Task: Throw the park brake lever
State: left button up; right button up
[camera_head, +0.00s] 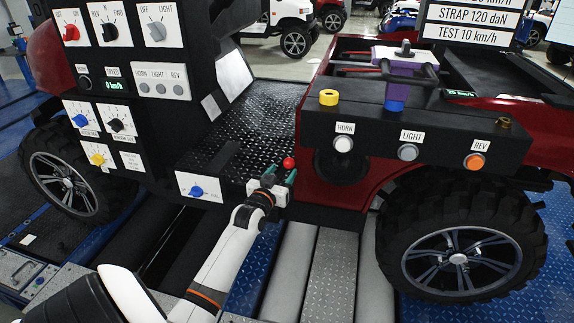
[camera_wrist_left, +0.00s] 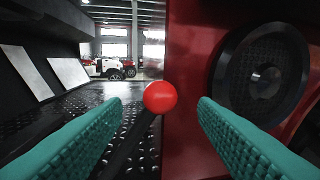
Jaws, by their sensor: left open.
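The park brake lever's red ball knob (camera_head: 289,163) stands at the edge of the vehicle's black tread-plate floor, beside the red body panel. In the left wrist view the red knob (camera_wrist_left: 160,97) sits on a dark tilted stem between the two teal finger pads. My left gripper (camera_head: 280,175) is open around the line of the knob, with clear gaps on both sides. No contact shows. The lower end of the stem is not clearly visible. My right gripper is not in view.
A black control panel (camera_head: 128,140) with switches and dials stands left of the gripper. A black box with HORN, LIGHT and REV buttons (camera_head: 408,152) juts out at right above a large tyre (camera_head: 462,252). Rollers (camera_head: 288,270) lie below. The tread-plate floor (camera_head: 262,118) is open behind the knob.

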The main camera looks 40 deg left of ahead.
aim_at(287, 166)
pick_arm(q)
jog(key=shift+x, duration=2.1)
grip_shut()
